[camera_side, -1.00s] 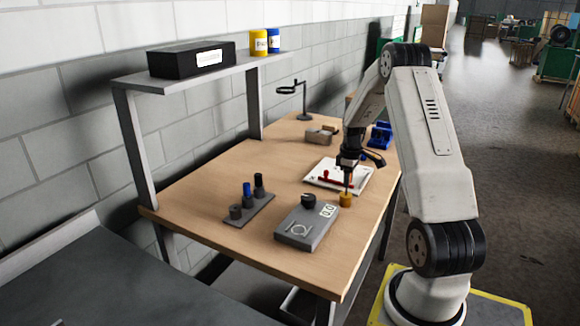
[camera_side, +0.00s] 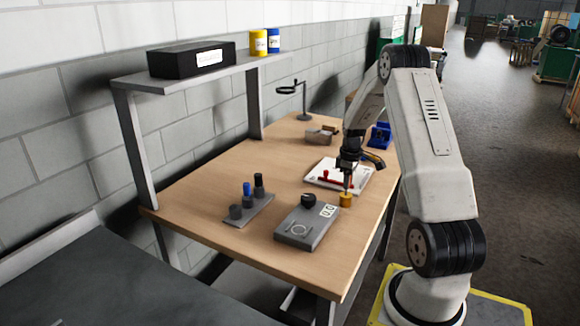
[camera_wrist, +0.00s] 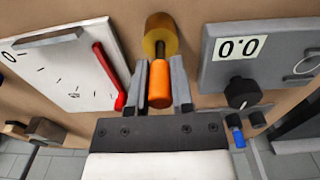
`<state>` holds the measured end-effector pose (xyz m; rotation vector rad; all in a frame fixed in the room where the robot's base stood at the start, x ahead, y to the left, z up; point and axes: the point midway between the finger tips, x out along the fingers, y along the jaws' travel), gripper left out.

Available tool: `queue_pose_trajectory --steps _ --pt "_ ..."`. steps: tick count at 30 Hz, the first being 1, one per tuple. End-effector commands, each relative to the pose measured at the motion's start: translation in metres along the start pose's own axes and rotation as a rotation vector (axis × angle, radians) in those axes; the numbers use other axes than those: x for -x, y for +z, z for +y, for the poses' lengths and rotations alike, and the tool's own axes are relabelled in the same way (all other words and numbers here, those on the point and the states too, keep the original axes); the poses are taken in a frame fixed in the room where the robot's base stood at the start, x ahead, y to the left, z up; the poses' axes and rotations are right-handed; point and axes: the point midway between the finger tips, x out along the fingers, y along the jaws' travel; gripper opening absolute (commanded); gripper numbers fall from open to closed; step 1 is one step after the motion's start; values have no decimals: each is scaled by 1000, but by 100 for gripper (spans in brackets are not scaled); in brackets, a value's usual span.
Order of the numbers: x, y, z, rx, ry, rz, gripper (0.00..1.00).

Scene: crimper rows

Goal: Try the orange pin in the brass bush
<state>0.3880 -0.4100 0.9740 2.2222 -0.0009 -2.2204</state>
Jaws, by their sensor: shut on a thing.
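My gripper (camera_wrist: 160,85) is shut on the orange pin (camera_wrist: 160,88), with one finger on each side of it. The pin's narrower end points at the brass bush (camera_wrist: 160,30), a short brass cylinder standing on the bench. In the side view the gripper (camera_side: 347,186) is directly above the bush (camera_side: 346,200), with its tips close to the bush's top. The pin's end meets the bush's mouth in the wrist view. I cannot tell how far, if at all, it is inside. The orange pin is hard to make out in the side view.
A grey gauge box (camera_side: 306,228) with a knob and a 0.0 display stands close to the bush. A white board (camera_side: 325,172) with a red-handled tool lies behind. A rack (camera_side: 250,210) holds several pins, one blue. Bare bench top lies left of the board.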

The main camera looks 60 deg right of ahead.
Motion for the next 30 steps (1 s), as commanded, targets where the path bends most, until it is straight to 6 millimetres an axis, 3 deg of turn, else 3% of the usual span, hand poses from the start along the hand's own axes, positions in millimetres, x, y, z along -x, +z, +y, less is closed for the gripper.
queue_pose_trajectory --steps 30 --pt "-11 0 0 0 0 0 0"
